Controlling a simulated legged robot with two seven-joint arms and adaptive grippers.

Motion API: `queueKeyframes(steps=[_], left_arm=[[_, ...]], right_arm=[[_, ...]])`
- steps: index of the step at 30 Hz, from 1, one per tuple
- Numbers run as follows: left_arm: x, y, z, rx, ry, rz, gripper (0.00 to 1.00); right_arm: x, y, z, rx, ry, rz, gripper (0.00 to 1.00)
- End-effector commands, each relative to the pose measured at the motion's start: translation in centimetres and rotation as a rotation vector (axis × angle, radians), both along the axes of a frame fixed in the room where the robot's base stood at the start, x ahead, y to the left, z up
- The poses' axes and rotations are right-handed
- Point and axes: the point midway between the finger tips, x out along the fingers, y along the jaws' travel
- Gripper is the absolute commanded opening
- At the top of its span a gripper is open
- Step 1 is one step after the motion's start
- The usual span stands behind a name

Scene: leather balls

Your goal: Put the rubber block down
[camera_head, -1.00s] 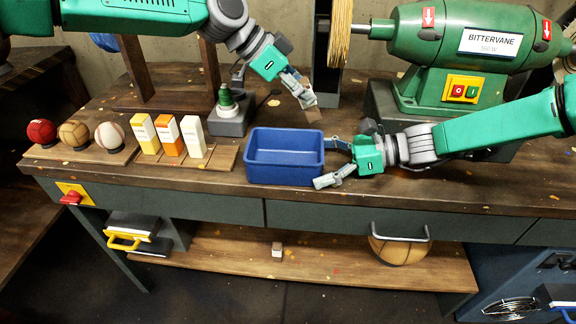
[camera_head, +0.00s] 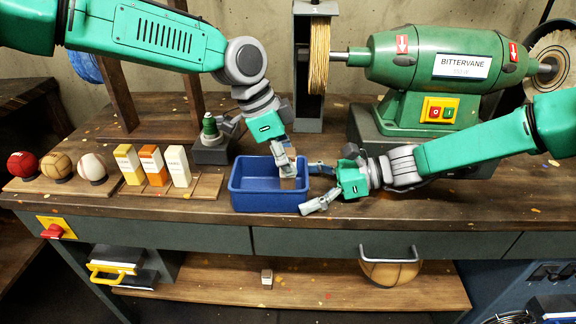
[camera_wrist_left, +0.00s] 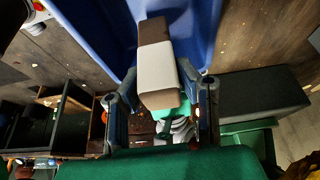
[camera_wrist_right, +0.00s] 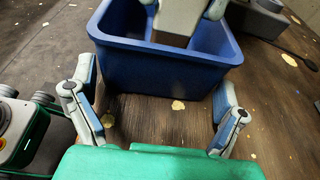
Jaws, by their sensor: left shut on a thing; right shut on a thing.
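My left gripper (camera_head: 286,162) is shut on the rubber block (camera_head: 288,183), a brown block with a pale band. The block is over the opening of the blue bin (camera_head: 268,200), with its lower end at about rim height or just inside. The left wrist view shows the block (camera_wrist_left: 157,65) between both fingers (camera_wrist_left: 160,112) with blue bin walls beyond it. I cannot tell whether it touches the bin's floor. My right gripper (camera_head: 318,185) is at the bin's right end, its fingers (camera_wrist_right: 155,105) on either side of the bin's narrow end, shut on it.
Three balls on a stand (camera_head: 57,183) and three cartons on a board (camera_head: 207,188) stand left of the bin. A grey base with a green knob (camera_head: 210,145) is behind it. The green grinder (camera_head: 440,65) fills the back right. A small block (camera_head: 267,277) lies on the lower shelf.

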Motion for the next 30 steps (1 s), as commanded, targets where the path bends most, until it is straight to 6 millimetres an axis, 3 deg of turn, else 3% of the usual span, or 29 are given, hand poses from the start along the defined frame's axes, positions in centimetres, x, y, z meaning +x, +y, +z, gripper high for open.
queueKeyframes(steps=[3, 8, 9, 11, 22, 26, 30], left_arm=[[0.0, 0.0, -1.5, -0.001, 0.001, 0.0, 0.0], [0.0, 0.0, -1.6, 0.0, 0.001, 0.0, 0.0], [0.0, 0.0, -1.7, 0.001, 0.001, 0.0, 0.31], [0.0, 0.0, -1.6, 0.001, 0.001, 0.0, 0.49], [0.0, 0.1, -1.2, 0.0, -0.001, 0.0, 0.49], [0.0, 0.8, 0.3, 0.0, -0.003, 0.001, 0.49], [0.0, 1.9, 3.1, -0.001, -0.005, 0.001, 0.49]], right_arm=[[0.1, 0.0, 0.1, 0.002, -0.001, -0.001, 0.77], [0.1, 0.0, 0.1, 0.002, -0.001, -0.001, 0.77], [0.1, 0.0, 0.1, 0.002, -0.001, -0.001, 0.77], [0.1, 0.0, 0.1, 0.002, -0.001, -0.001, 0.77], [0.0, 0.0, 0.1, 0.002, -0.001, 0.0, 0.77], [0.0, 0.0, 0.1, 0.002, -0.001, 0.0, 0.77], [0.0, 0.0, 0.1, 0.002, -0.001, 0.0, 0.77]])
